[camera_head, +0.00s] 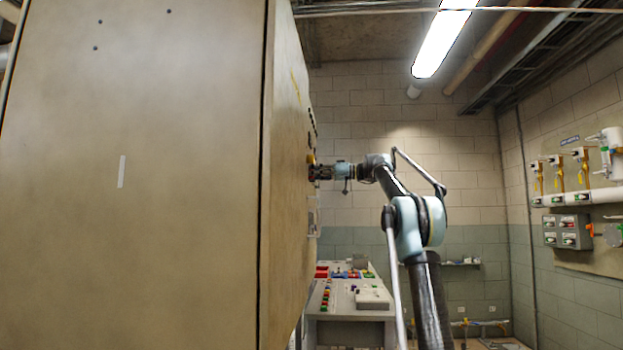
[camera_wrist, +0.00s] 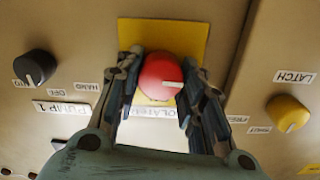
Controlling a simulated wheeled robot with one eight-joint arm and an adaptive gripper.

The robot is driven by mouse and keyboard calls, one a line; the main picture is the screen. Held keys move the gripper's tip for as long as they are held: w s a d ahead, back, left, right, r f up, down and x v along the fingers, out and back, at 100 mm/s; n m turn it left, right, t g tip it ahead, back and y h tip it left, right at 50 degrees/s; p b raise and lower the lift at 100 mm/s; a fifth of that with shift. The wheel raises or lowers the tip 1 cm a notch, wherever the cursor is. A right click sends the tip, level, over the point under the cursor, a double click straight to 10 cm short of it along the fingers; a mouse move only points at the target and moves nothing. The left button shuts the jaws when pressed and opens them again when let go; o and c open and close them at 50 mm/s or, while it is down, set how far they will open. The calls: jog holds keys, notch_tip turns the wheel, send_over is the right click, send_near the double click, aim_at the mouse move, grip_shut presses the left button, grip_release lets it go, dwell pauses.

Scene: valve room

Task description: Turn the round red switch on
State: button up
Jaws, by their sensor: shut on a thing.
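The round red switch (camera_wrist: 160,76) sits on a yellow plate (camera_wrist: 189,36) on the cabinet face in the wrist view. It has a white pointer line that points to the right. My gripper (camera_wrist: 163,82) is shut on the red switch, with one finger on each side of it. In the head view my gripper (camera_head: 314,172) reaches the side face of the tall cabinet (camera_head: 285,200), and the switch itself cannot be made out there. A label below the switch is partly hidden by my gripper.
A black knob (camera_wrist: 36,67) labelled PUMP 1 is left of the switch, and a yellow knob (camera_wrist: 287,112) labelled LATCH is to the right. A control desk (camera_head: 345,300) stands beyond the cabinet. Pipes and valves (camera_head: 575,175) are on the right wall.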

jog(key=shift+w+d+f, duration=0.1)
jog(key=shift+f, duration=0.05)
jog(key=m, duration=1.7)
jog(key=shift+w+d+f, duration=0.15)
jog(key=shift+w+f, duration=0.05)
jog(key=shift+m, duration=0.3)
